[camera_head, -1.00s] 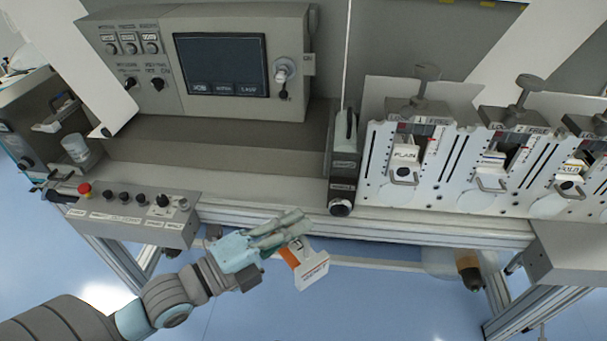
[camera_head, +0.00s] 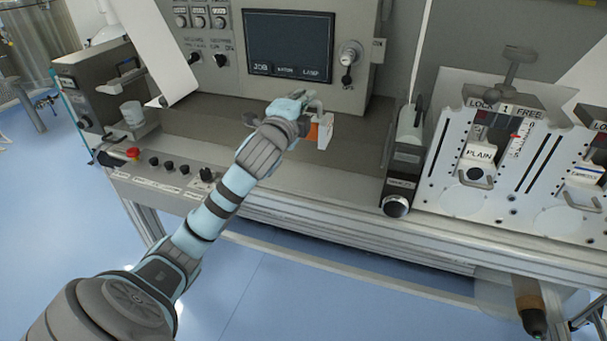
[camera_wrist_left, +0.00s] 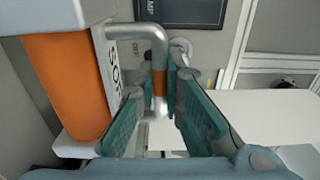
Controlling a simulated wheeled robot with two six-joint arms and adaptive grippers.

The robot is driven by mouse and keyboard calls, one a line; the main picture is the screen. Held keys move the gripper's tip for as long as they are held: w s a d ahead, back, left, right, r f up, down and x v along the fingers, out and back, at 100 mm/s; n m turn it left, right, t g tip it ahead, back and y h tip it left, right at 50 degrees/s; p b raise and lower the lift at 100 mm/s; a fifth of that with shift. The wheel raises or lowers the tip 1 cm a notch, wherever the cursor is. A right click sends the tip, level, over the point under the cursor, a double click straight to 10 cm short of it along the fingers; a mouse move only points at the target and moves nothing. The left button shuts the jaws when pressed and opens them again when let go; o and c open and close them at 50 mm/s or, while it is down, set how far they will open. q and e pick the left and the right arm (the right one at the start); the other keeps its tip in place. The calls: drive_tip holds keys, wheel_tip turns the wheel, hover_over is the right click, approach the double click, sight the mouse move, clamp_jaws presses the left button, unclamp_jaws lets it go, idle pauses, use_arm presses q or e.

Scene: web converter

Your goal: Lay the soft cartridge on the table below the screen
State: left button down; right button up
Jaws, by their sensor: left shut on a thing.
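The soft cartridge (camera_head: 325,133) is a white and orange block with a metal handle. In the left wrist view its orange body (camera_wrist_left: 65,85) and partly hidden label fill the left side. My left gripper (camera_head: 302,102) is shut on the bent metal handle (camera_wrist_left: 157,48). It holds the cartridge over the grey table (camera_head: 200,122), below the screen (camera_head: 288,46). I cannot tell whether the cartridge touches the table.
A button panel (camera_head: 165,180) with a red stop button (camera_head: 133,153) lies along the front left edge. A black upright unit (camera_head: 402,165) bounds the table at right, beside a PLAIN cartridge (camera_head: 478,158). Bare table lies left of the gripper.

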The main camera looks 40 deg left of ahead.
use_arm(q)
wheel_tip(320, 180, down, 16)
drive_tip(key=b, duration=0.4)
drive_tip(key=shift+r, duration=0.1)
drive_tip(key=c, duration=2.1)
unclamp_jaws()
drive_tip(key=o, duration=0.4)
